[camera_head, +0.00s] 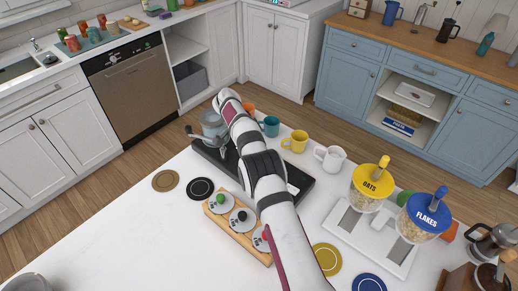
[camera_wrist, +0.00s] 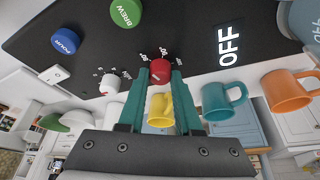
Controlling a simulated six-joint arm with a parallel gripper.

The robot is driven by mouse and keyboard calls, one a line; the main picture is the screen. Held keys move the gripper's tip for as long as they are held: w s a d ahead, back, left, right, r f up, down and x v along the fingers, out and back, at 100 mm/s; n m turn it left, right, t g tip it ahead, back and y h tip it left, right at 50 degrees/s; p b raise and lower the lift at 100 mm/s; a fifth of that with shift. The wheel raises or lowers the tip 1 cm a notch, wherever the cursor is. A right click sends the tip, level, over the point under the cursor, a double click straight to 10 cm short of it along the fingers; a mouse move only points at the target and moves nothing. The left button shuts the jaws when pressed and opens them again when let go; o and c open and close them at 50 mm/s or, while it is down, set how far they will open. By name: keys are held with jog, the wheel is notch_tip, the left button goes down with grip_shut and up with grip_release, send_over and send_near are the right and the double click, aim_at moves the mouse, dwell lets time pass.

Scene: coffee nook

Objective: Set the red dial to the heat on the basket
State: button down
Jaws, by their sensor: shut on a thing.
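The red dial (camera_wrist: 160,70) is on the black panel (camera_wrist: 90,40) of the machine, with small white marks around it that are partly legible. My gripper (camera_wrist: 160,84) has its teal fingers shut on the dial, one on each side. In the head view my arm hides the dial and fingertips, and the black machine (camera_head: 303,185) shows around it. A display on the panel reads OFF (camera_wrist: 229,44). A tan basket (camera_head: 407,117) sits on the blue cabinet's open shelf, with a blue and white label too small to read. Which basket bears the heat is unclear.
A green BREW button (camera_wrist: 126,12) and blue POUR button (camera_wrist: 65,41) are near the dial. A yellow mug (camera_head: 295,141), teal mug (camera_head: 269,126) and white mug (camera_head: 330,158) stand behind the machine. A wooden board (camera_head: 220,225) with numbered discs lies in front.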

jog(key=c, duration=0.6)
grip_release()
jog(key=v, duration=1.2)
jog(key=s+d+r+n+t+y, duration=0.1)
jog(key=s+d+r+n+y, duration=0.2)
jog(key=n, duration=0.6)
jog(key=s+d+r+n+t+y, duration=0.1)
jog(key=s+d+n+t+y, duration=0.2)
jog(key=n, duration=0.6)
jog(key=shift+g, duration=0.5)
jog(key=x, duration=0.5)
jog(key=d+x, duration=0.1)
jog(key=x, duration=0.5)
jog(key=w+x, duration=0.1)
jog(key=x, duration=0.4)
jog(key=shift+d+f, duration=0.15)
jog(key=shift+d, duration=0.05)
